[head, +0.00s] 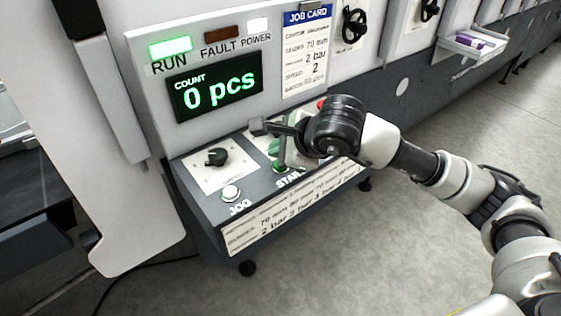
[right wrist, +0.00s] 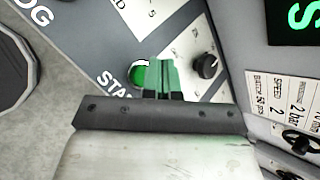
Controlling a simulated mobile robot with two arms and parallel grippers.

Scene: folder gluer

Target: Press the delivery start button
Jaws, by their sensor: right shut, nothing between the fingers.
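The green start button (right wrist: 138,75) sits on the dark sloping console beside a partly hidden label reading "STA". In the head view the green button (head: 279,169) shows just above that label, partly covered by my right gripper (head: 281,160). In the right wrist view the right gripper (right wrist: 163,66) is shut and empty, with its fingertips overlapping the right edge of the button. I cannot tell whether the tips touch it. My left gripper is not in view.
A white JOG button (head: 231,193) and a black knob (head: 216,157) lie left on the console. Above, the display (head: 215,93) reads 0 pcs, the RUN lamp (head: 170,47) glows green and the POWER lamp (head: 257,25) is white. A job card (head: 306,52) hangs right. Floor is clear in front.

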